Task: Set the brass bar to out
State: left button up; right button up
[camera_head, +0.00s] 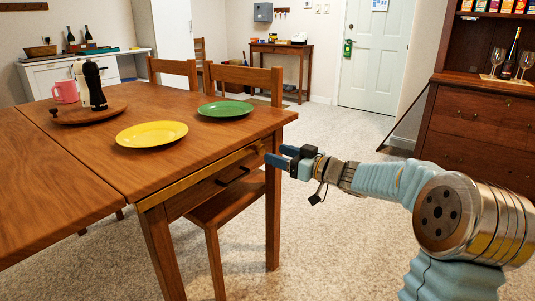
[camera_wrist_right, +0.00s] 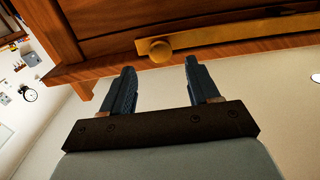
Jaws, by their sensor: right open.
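The brass bar (camera_head: 200,178) is a thin strip along the near right edge of the wooden table top (camera_head: 190,98). In the right wrist view the brass bar (camera_wrist_right: 235,35) runs across the table's side, with a round brass knob (camera_wrist_right: 160,51) near its end. My right gripper (camera_head: 281,156) is open beside the table corner, near the knob end of the bar. In the right wrist view its fingers (camera_wrist_right: 159,68) are apart, with the knob just beyond and between their tips. Nothing shows between the fingers. My left gripper is not in view.
A dark drawer handle (camera_head: 232,177) sits below the bar. A yellow plate (camera_head: 152,134), a green plate (camera_head: 226,109) and a round wooden board (camera_head: 62,118) with a pink mug (camera_head: 65,91) stand on the table. Carpet right of the table is clear.

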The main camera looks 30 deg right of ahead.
aim_at(263, 150)
jog(key=shift+x, duration=2.3)
jog(key=shift+s, duration=0.1)
grip_shut()
